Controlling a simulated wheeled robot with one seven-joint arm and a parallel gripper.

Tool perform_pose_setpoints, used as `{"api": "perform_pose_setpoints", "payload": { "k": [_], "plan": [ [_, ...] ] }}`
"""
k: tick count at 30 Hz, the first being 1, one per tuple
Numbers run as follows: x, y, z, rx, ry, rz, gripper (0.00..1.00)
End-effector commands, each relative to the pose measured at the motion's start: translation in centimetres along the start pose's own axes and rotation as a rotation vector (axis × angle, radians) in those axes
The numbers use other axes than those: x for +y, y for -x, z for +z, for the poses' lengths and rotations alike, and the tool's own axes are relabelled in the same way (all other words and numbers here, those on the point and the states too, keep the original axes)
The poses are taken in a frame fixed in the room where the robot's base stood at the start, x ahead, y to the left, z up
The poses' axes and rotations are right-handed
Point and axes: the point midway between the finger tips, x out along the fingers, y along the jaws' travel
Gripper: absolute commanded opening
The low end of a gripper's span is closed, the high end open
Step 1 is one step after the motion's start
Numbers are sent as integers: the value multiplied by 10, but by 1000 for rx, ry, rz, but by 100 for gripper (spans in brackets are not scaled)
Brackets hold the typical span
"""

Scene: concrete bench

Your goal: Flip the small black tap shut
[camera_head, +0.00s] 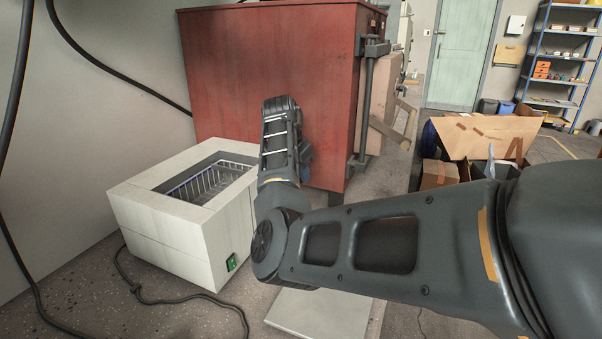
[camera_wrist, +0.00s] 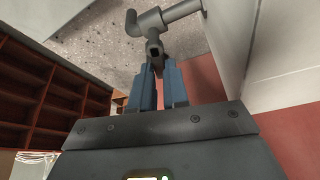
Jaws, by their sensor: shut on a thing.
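In the wrist view the tap (camera_wrist: 150,22) is a dark grey fitting with a round stub and a pipe running to the upper right. A narrow part of it comes down towards my gripper (camera_wrist: 158,68). My gripper's two blue fingers are shut on this narrow part, one finger on each side. In the head view my arm hides most of the gripper, and only a bit of blue (camera_head: 307,152) shows beside the red cabinet (camera_head: 265,60). The tap cannot be made out in the head view.
A white box (camera_head: 190,235) with a wire basket (camera_head: 212,182) inside stands left of my arm, with a black cable on the bench. A dark vertical bar (camera_head: 364,110) runs along the cabinet's right edge. In the wrist view, brown shelving (camera_wrist: 45,90) is at left and a pale panel (camera_wrist: 275,45) at right.

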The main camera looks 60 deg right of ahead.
Motion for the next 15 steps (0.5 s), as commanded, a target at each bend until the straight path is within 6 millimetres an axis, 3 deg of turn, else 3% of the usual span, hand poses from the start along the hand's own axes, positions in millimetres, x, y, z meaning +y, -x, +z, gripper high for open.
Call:
{"api": "perform_pose_setpoints", "payload": {
  "k": [15],
  "plan": [
    [-5,3,-1,1,244,-99,0]
  ]
}}
